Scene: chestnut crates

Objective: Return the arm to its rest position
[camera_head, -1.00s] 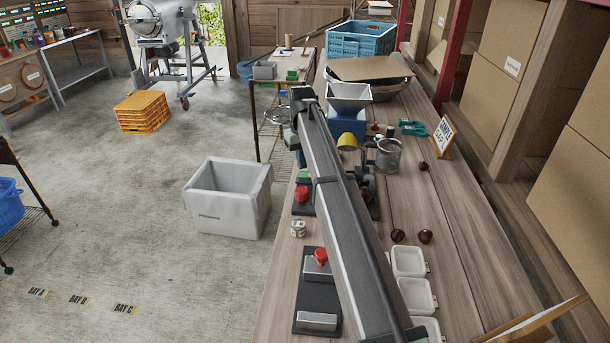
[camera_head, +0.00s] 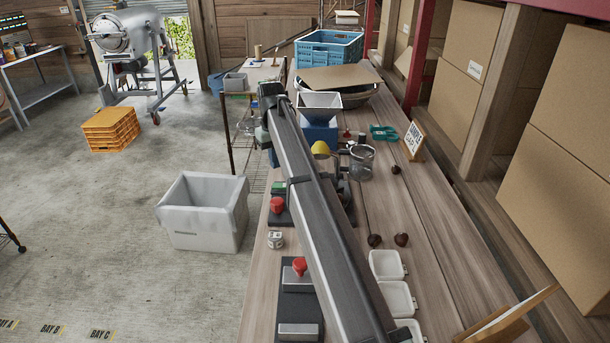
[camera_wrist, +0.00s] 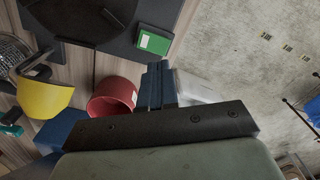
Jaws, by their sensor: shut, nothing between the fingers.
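My gripper (camera_wrist: 160,85) shows in the wrist view with its dark blue fingers closed together and nothing between them. It hangs above the bench side, with a red cup (camera_wrist: 113,95) beside it at left and the floor at right. In the head view my arm runs from the bottom edge up along the bench; its fingertips cannot be made out there. A yellow scoop-shaped piece (camera_head: 320,149) is just right of the arm and also shows in the wrist view (camera_wrist: 45,97). A green-labelled box (camera_wrist: 154,40) lies above the fingers in the wrist view.
A blue-based hopper (camera_head: 319,107), a glass jar (camera_head: 361,163) and several chestnuts (camera_head: 401,239) stand right of the arm. A white crate (camera_head: 190,231) stands on the floor. Cardboard boxes (camera_head: 560,120) line the right; open floor lies left.

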